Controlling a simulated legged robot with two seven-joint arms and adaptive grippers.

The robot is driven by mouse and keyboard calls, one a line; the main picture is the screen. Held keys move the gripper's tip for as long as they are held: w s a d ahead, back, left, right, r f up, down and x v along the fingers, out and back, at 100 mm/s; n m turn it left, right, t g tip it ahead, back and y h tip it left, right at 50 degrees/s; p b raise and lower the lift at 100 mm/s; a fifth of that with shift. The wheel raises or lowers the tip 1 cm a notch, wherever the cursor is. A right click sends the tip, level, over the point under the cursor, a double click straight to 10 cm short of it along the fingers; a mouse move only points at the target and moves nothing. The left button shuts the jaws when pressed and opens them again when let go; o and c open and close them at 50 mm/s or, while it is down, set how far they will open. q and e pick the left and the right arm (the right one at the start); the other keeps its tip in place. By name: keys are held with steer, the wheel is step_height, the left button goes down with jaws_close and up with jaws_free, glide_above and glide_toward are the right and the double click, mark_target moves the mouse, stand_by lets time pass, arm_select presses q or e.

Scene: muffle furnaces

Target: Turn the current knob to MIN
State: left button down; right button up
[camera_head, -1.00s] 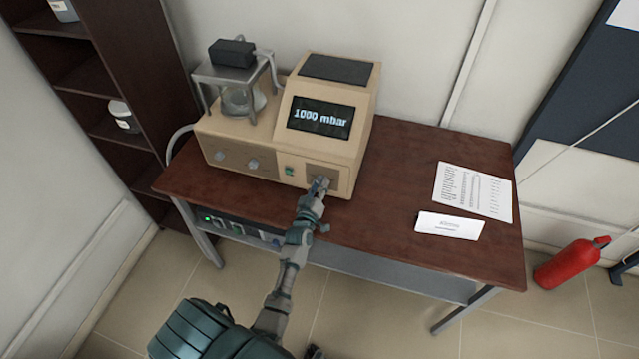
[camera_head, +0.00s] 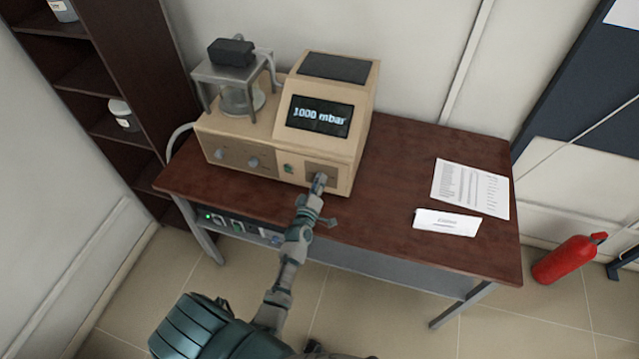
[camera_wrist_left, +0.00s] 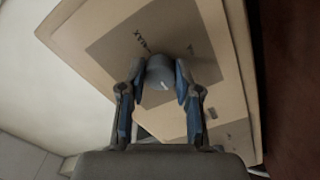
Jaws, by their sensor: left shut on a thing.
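The beige machine (camera_head: 270,150) stands on the brown table, and its dark screen (camera_head: 319,117) reads 1000 mbar. My left gripper (camera_head: 319,183) is at the right end of the machine's front panel and covers the knob there in the head view. In the left wrist view, the grey round knob (camera_wrist_left: 160,72) has a light pointer mark and sits on a darker panel with small lettering, partly readable as MAX. My left gripper (camera_wrist_left: 160,84) is shut on this knob, with a finger on each side. My right gripper is not in view.
Two more knobs (camera_head: 253,162) and a green switch (camera_head: 289,168) are on the machine's front, left of my gripper. Papers (camera_head: 470,188) and a white card (camera_head: 447,222) lie on the table's right side. A red extinguisher (camera_head: 568,260) stands on the floor.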

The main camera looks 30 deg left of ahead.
arm_select(q)
steer(key=shift+a+r, duration=0.1)
steer(key=shift+r, duration=0.05)
steer(key=c, duration=1)
jaws_free()
steer(key=shift+o, duration=1)
steer(key=v, duration=1.1)
steer(key=shift+s, duration=0.4)
